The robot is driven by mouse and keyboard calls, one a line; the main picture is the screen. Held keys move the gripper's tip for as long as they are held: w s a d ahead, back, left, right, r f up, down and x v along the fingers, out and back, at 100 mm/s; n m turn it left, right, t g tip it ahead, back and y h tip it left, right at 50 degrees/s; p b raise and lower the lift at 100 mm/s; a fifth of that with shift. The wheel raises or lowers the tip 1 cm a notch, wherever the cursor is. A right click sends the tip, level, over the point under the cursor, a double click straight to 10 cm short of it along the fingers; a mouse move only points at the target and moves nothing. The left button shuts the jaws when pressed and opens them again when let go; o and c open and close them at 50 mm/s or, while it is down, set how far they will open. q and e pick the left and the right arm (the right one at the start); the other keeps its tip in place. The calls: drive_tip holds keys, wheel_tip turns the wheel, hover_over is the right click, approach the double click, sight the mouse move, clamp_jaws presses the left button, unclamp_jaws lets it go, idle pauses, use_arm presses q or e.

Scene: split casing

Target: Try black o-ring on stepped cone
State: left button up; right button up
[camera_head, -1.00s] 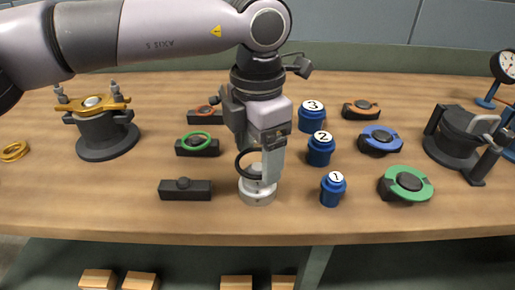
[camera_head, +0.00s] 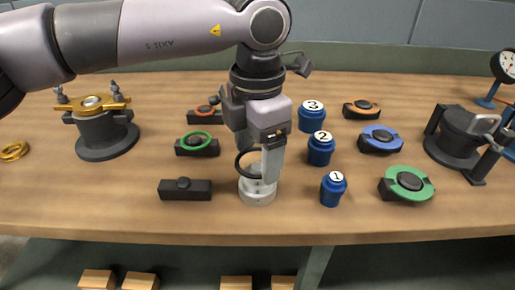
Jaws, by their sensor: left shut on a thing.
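My left gripper (camera_head: 262,172) points down over the stepped cone and is shut on the black o-ring (camera_head: 239,165). The ring stands out on the left side of the fingers, tilted, near the upper part of the cone. The light grey stepped cone (camera_head: 256,195) stands upright near the table's front; the fingers hide much of its top. I cannot tell whether the ring touches the cone. My right gripper is not in view.
A black holder with an empty post (camera_head: 185,190) stands left of the cone, with green-ring (camera_head: 197,142) and orange-ring (camera_head: 205,112) holders behind. Numbered blue pots (camera_head: 333,190) stand close on the right. The table's front edge (camera_head: 200,237) is near.

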sight(258, 166)
use_arm(q)
drive_tip(key=shift+f+b, duration=1.75)
drive_tip(key=shift+f, duration=0.5)
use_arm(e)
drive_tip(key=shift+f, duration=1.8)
use_arm(q)
drive_tip(key=o, duration=1.2)
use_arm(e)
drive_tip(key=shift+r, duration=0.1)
use_arm(q)
drive_tip(key=shift+r, duration=0.1)
drive_tip(key=shift+r+p, duration=2.6)
drive_tip(key=shift+r, duration=0.95)
drive_tip(key=shift+r+p, duration=0.6)
drive_tip(key=shift+r, duration=0.3)
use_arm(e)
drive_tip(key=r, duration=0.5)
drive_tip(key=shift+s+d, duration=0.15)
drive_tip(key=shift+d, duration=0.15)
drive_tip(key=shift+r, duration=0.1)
